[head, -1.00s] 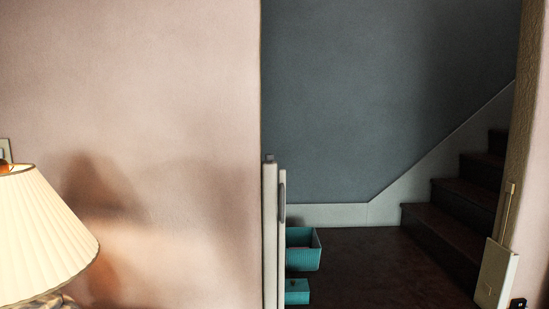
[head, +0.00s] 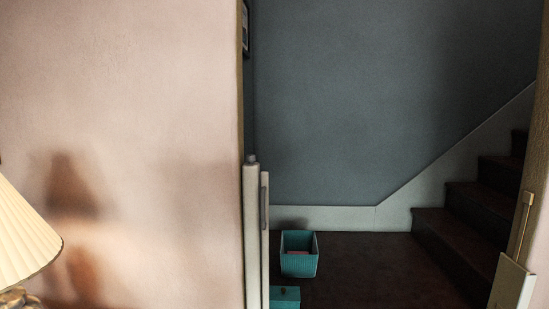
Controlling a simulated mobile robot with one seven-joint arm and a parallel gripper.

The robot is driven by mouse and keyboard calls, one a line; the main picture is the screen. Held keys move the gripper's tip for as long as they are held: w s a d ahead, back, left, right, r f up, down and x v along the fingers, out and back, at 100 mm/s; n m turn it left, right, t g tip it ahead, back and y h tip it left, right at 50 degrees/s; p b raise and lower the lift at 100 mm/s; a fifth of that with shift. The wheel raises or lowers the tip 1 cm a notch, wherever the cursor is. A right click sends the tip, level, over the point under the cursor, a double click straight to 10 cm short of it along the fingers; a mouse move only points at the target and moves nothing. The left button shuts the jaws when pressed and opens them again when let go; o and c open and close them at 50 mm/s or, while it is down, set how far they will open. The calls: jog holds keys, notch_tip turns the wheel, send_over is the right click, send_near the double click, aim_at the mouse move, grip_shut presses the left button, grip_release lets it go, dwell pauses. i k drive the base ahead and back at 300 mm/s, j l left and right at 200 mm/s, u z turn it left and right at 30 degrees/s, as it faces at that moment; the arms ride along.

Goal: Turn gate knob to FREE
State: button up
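A white gate post (head: 250,235) stands at the left edge of the doorway. A small grey cap or knob (head: 251,158) sits on its top; I cannot make out any marking on it. A second narrow white upright (head: 265,270) with a grey strip on its side stands right beside the post. On the right door frame is a pale panel (head: 513,284) with a brass-coloured rod (head: 525,212) rising above it; I cannot tell whether it belongs to the gate. My gripper is not in view.
A pleated lamp (head: 25,240) stands at the lower left. Beyond the doorway, a teal open basket (head: 299,263) and a smaller teal box (head: 285,296) rest on the dark floor. Dark stairs (head: 450,235) rise at the right. The floor between basket and stairs is clear.

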aim_at(250, 159)
jog(key=i+l, duration=0.7)
jog(key=l, duration=0.15)
jog(key=i, duration=0.5)
jog(key=i+j+z, duration=0.1)
jog(key=i, duration=0.4)
